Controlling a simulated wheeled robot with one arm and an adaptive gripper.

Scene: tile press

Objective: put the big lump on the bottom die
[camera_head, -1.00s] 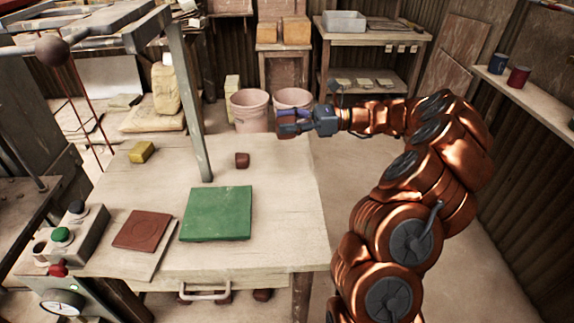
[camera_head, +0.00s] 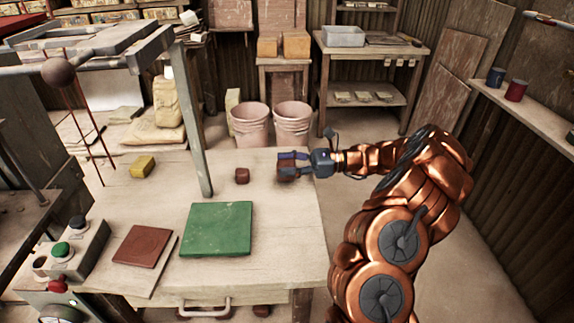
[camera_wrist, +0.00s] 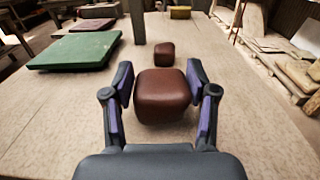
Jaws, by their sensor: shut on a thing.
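The big lump (camera_head: 286,173), a reddish-brown rounded block, is between the fingers of my gripper (camera_head: 289,163) at the right side of the table. In the wrist view the big lump (camera_wrist: 163,95) fills the gap between the two purple-padded fingers (camera_wrist: 163,104), which are shut on it. I cannot tell whether its underside touches the table. A smaller brown lump (camera_head: 242,176) lies on the table to its left; it also shows beyond it in the wrist view (camera_wrist: 164,53). I cannot make out for sure which part is the bottom die.
A green square slab (camera_head: 217,230) and a red-brown square plate (camera_head: 142,246) on a board lie nearer on the table (camera_head: 262,265). A yellow block (camera_head: 143,167) lies at the back left. A grey post (camera_head: 193,125) rises from the table. A button box (camera_head: 70,250) stands at left.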

